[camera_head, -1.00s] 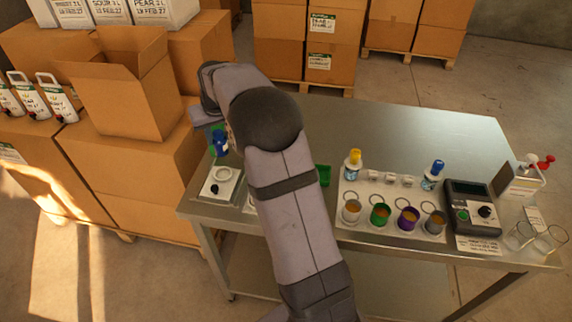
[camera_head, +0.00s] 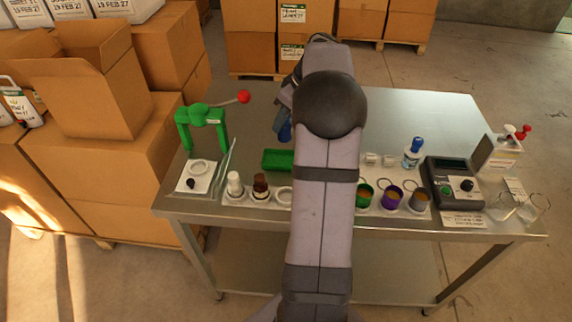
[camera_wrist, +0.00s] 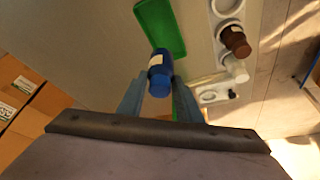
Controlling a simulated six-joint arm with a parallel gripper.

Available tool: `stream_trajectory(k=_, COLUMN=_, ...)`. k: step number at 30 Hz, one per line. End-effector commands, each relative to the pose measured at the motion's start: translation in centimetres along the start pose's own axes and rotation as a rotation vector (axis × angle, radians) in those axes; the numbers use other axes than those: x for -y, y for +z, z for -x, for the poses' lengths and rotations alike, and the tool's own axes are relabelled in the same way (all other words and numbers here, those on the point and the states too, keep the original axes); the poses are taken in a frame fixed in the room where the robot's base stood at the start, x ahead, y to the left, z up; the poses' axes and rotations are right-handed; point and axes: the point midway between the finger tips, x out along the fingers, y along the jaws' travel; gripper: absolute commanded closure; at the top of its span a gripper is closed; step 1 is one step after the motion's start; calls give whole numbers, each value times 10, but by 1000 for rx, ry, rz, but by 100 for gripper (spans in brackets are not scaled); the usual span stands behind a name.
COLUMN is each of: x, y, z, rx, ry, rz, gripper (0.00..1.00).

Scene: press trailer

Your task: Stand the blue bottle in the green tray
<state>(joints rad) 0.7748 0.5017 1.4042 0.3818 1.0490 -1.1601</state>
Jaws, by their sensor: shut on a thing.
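My gripper (camera_wrist: 161,97) is shut on the blue bottle (camera_wrist: 162,70) in the wrist view, with one finger on each side of it. In the head view a bit of the blue bottle (camera_head: 285,132) shows beside my arm, and the arm hides most of my gripper. The green tray (camera_head: 278,159) lies on the steel table, partly behind my arm. In the wrist view the green tray (camera_wrist: 160,25) appears just beyond the bottle. The bottle appears above the table, near the tray; the exact gap cannot be told.
A green press (camera_head: 203,117) with a red-knobbed lever stands left. White and brown bottles (camera_head: 260,186) stand in front of the tray. Cups (camera_head: 392,198), another blue-capped bottle (camera_head: 413,152) and a dark meter (camera_head: 455,184) are on the right. The table's back right is clear.

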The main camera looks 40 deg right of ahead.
Motion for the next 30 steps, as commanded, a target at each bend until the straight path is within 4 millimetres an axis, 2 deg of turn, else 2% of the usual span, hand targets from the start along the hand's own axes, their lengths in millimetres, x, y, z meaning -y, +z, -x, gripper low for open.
stream_trajectory(k=7, x=-2, y=5, z=-2, rx=0, ry=-6, rz=9, gripper=97)
stream_trajectory(k=18, x=-2, y=24, z=-48, rx=1, ry=-5, rz=9, gripper=97)
stream_trajectory(k=30, x=-2, y=32, z=-67, rx=1, ry=-5, rz=8, gripper=97)
